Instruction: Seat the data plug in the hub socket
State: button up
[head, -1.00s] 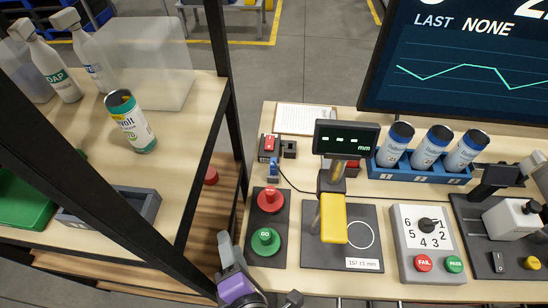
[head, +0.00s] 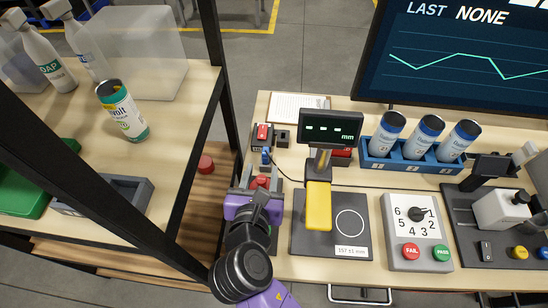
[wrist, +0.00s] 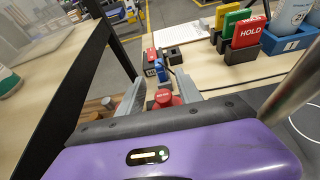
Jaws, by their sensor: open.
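The small blue data plug (head: 265,157) lies on the bench just in front of the black hub; a thin dark cable runs from its area toward the gauge. In the wrist view the plug (wrist: 161,71) shows beyond and between my fingers. The hub (head: 262,136) carries a red part on top, and a small black block (head: 283,137) with an opening sits at its right; I cannot tell which opening is the socket. My gripper (head: 262,178) is open and empty above the red button, short of the plug. In the wrist view its fingers (wrist: 160,82) are spread apart.
The red button (wrist: 164,97) is under my fingers. The gauge with its display (head: 331,128) and yellow handle (head: 318,206) stands close on the right. A shelf post (head: 221,90) rises on the left. A clipboard (head: 298,106) lies behind the hub.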

aim_at(265, 156)
jog(key=shift+w+f, duration=0.3)
jog(key=shift+w, duration=0.3)
jog(key=p+x, duration=0.1)
jog(key=x, duration=0.5)
jog(key=shift+w+f, duration=0.1)
jog(key=shift+w, duration=0.2)
jog(key=shift+c, duration=0.2)
grip_shut()
